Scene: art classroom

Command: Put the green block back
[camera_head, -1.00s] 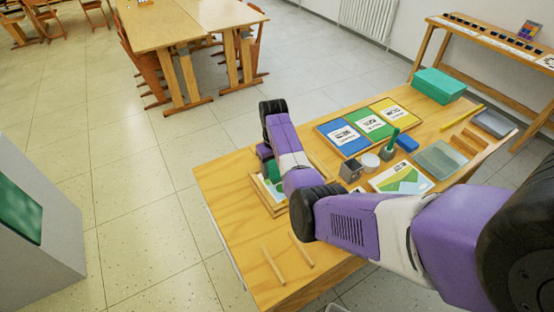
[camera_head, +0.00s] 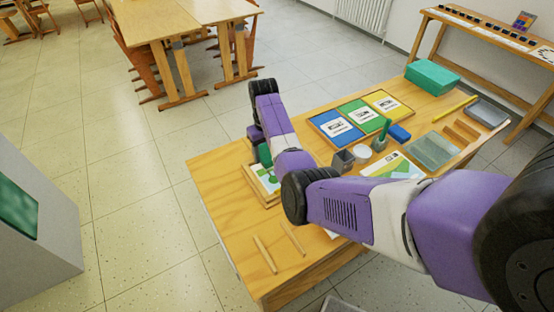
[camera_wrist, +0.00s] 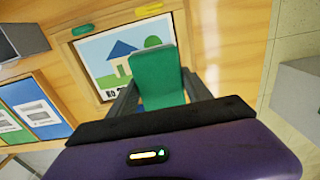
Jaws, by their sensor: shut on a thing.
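My gripper (camera_wrist: 160,92) is shut on the green block (camera_wrist: 158,72), with one finger on each side of it in the wrist view. The block stands out from the fingers over the wooden table, beside a framed house picture (camera_wrist: 107,62). It partly covers that picture's edge; I cannot tell the gap below it. In the head view the block (camera_head: 264,153) shows as a small green piece beside my arm, above the framed picture (camera_head: 268,179). A tray with blue (camera_head: 330,125), green (camera_head: 356,111) and yellow (camera_head: 380,100) card panels lies farther back on the table.
The table (camera_head: 220,190) has two wooden sticks (camera_head: 265,254) near its front. Open floor lies left.

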